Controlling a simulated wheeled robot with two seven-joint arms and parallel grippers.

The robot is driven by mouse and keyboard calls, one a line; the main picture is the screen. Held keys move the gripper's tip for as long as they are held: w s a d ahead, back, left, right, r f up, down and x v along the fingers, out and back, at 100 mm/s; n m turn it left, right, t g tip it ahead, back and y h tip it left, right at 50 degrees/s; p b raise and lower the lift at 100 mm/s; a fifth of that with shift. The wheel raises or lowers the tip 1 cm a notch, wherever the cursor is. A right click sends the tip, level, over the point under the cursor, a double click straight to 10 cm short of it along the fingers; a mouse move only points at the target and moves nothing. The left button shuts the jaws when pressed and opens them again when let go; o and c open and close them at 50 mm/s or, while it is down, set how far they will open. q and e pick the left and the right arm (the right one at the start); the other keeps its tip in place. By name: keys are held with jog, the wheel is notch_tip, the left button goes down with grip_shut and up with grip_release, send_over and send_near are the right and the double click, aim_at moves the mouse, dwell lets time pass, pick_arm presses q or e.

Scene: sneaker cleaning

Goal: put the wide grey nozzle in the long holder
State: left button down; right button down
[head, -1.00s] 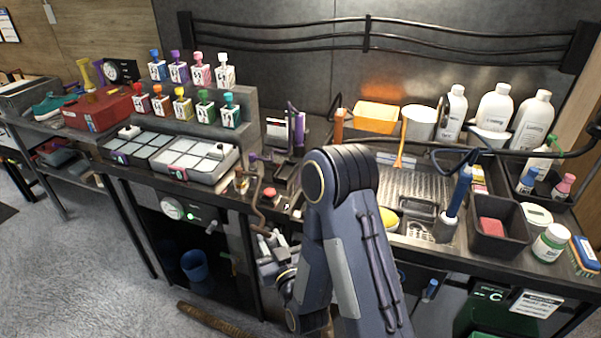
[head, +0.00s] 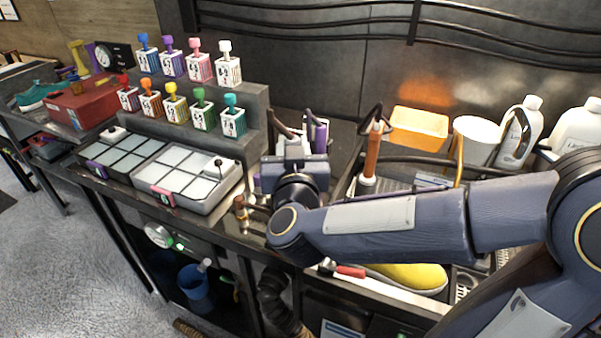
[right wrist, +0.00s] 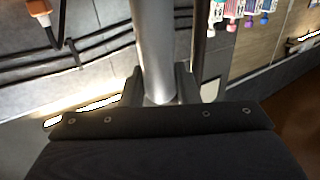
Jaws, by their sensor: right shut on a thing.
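My right gripper (head: 292,172) is above the counter, beyond the right end of the grey-pad tray, with its fingertips mostly hidden by my own wrist. In the right wrist view it is shut (right wrist: 160,90) on a smooth grey tube-like piece, which looks like the wide grey nozzle (right wrist: 152,45); its end is out of the picture. A dark stand with a purple upright piece (head: 320,134) is just behind my gripper. I cannot tell whether this is the long holder, as my wrist covers its lower part. My left gripper is not in view.
The grey-pad tray (head: 226,188) and stepped rack (head: 258,143) with stamp-like bottles are left of my gripper. An orange-brown handled tool (head: 372,150) stands to the right, before an orange bin (head: 418,128).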

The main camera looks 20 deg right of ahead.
jog(key=w+d+f, duration=0.5)
jog(key=w+f, duration=0.4)
jog(key=f, duration=0.2)
jog(key=shift+d+f, duration=0.25)
jog(key=shift+d, duration=0.15)
jog(key=shift+f+b, duration=0.2)
jog(key=shift+b, duration=0.2)
jog(key=c, duration=1.1)
grip_release()
jog(key=shift+r, duration=0.1)
